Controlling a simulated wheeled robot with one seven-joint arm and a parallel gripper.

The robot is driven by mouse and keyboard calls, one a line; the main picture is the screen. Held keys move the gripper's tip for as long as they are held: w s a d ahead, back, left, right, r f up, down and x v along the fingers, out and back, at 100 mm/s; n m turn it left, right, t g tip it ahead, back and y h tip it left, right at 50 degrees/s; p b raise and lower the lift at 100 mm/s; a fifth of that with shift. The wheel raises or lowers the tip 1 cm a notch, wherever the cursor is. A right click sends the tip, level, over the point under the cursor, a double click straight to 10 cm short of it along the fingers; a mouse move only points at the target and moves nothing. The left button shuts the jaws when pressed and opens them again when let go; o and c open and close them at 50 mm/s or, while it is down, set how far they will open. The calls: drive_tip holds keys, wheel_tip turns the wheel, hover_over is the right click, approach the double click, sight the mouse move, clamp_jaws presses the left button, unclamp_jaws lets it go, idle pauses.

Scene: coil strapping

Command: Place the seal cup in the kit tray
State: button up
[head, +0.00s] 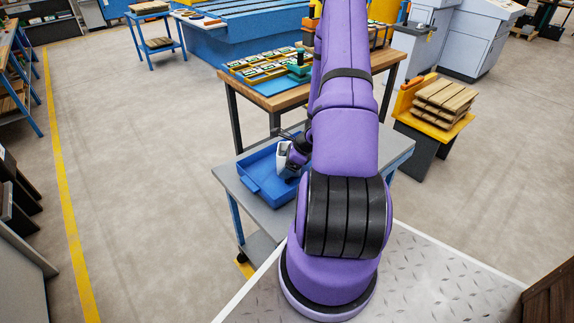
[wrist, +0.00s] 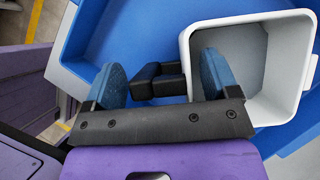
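The seal cup (wrist: 252,60) is a pale grey, square-mouthed cup with a black handle (wrist: 158,82). In the wrist view it is empty except for one finger of mine. In the head view the cup (head: 284,159) is at the blue kit tray (head: 252,186), partly hidden by my gripper. My gripper (wrist: 163,85) has its blue fingertips wide apart: the left one beside the handle, the right one inside the cup's mouth. Small gaps seem to show beside both fingers. The tray floor (wrist: 150,35) lies below; I cannot tell whether the cup rests on it.
The tray stands on a grey cart (head: 228,180). A wooden table (head: 290,97) behind carries a blue mat with several small boxed parts. A yellow stand (head: 437,128) with stacked wooden slats is at the right. The floor at the left is open.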

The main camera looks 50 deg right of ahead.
drive_tip(key=v, duration=1.2)
drive_tip(key=w+a+r+n+g, duration=0.1)
drive_tip(key=w+a+r+n, duration=0.2)
drive_tip(key=a+r+n, duration=0.6)
drive_tip(key=w+a+r+n, duration=0.4)
drive_tip(key=a+r+n, duration=0.2)
drive_tip(key=a+r, duration=0.6)
drive_tip(key=s+a+r+n+t+h, duration=0.1)
drive_tip(key=s+a+r+n+h, duration=0.2)
drive_tip(key=s+a+r+n, duration=1)
wheel_tip(320, 180, up, 3)
drive_tip(key=shift+s+r+n, duration=0.1)
drive_tip(key=shift+s+n, duration=0.7)
drive_tip(key=shift+s, duration=0.05)
